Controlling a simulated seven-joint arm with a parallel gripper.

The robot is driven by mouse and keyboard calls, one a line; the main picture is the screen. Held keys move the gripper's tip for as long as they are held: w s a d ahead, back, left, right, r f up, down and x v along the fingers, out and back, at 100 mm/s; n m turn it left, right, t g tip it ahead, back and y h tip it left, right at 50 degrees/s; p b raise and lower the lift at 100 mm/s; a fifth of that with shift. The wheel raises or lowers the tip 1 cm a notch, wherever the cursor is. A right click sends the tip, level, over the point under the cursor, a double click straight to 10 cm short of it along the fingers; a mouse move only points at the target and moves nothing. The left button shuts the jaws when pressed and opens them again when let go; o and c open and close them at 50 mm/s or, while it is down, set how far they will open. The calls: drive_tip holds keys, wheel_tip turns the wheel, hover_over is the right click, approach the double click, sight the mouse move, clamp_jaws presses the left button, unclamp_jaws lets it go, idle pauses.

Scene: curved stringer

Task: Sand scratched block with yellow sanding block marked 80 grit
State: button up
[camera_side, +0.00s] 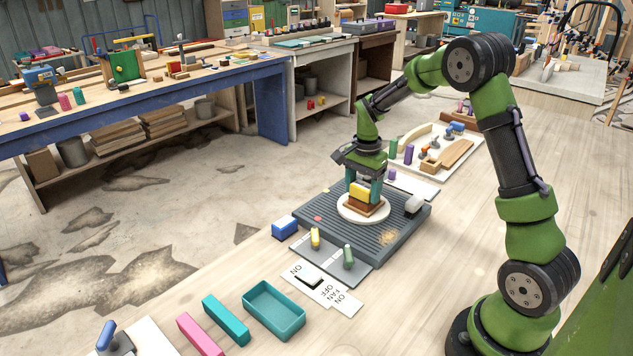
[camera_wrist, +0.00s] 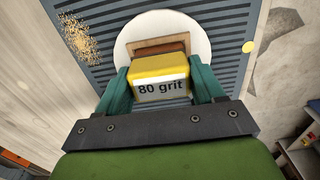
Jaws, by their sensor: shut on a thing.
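My gripper (camera_wrist: 161,86) is shut on the yellow sanding block (camera_wrist: 160,68), its teal fingers on either side. The label "80 grit" reads clearly in the wrist view. In the side view the yellow block (camera_side: 359,191) sits right over a brown wooden block (camera_side: 364,206). The wooden block also shows just beyond the yellow one in the wrist view (camera_wrist: 160,44). It lies on a round white disc (camera_side: 345,213) on a grey slatted bed (camera_side: 310,210). The two blocks look touching or nearly so. Scratches on the wooden block cannot be made out.
A panel with a yellow lever (camera_side: 315,238) and a green lever (camera_side: 348,257) stands in front.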

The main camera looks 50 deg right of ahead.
drive_tip(key=shift+a, duration=0.95)
drive_tip(key=shift+d, duration=3.35)
drive_tip(key=shift+w+a, duration=0.1)
drive_tip(key=shift+a, duration=3.35)
drive_tip(key=shift+d, duration=3.5)
wheel_tip(320, 180, up, 8)
drive_tip(key=shift+r, duration=0.15)
drive_tip(key=shift+a, duration=0.2)
